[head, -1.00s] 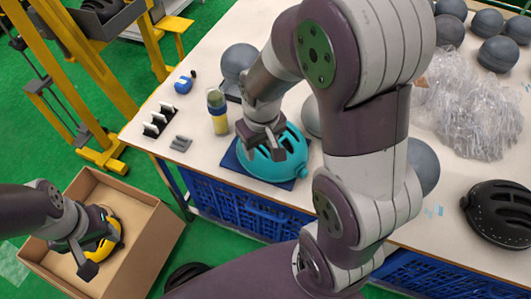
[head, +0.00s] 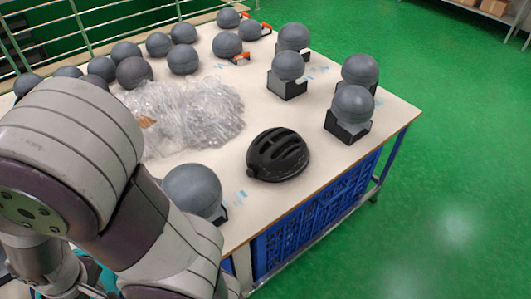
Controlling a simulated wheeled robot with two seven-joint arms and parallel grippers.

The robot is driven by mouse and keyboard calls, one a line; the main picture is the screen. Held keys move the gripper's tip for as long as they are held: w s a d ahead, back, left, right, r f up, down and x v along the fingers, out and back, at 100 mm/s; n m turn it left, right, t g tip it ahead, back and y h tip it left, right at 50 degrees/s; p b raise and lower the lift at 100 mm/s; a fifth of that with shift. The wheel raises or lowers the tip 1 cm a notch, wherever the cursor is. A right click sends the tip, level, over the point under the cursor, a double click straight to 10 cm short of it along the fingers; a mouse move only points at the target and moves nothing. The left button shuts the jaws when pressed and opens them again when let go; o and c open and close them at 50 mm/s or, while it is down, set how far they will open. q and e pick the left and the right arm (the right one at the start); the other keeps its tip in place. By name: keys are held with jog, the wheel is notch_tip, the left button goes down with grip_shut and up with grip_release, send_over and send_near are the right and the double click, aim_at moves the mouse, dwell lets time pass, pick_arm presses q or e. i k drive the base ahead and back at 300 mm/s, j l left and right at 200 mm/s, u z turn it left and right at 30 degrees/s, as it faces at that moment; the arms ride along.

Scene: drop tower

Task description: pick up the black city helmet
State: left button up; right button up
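The black city helmet (head: 278,155) sits on the white table (head: 330,166), near its front edge and right of the middle. It is dome-side up with vents on top, and nothing touches it. A robot arm of mine fills the left of the head view, left of the helmet and well apart from it. Neither gripper's fingers can be made out in this view. A sliver of a teal helmet (head: 104,278) shows at the bottom left behind my arm.
A grey ball (head: 192,190) stands just left of the black helmet. A heap of clear plastic wrap (head: 195,115) lies behind it. Several grey balls stand on black holders at the right, such as one ball (head: 353,106). Blue crates (head: 310,220) are under the table. Green floor is free at right.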

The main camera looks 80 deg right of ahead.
aim_at(277, 154)
jog(key=z, duration=3)
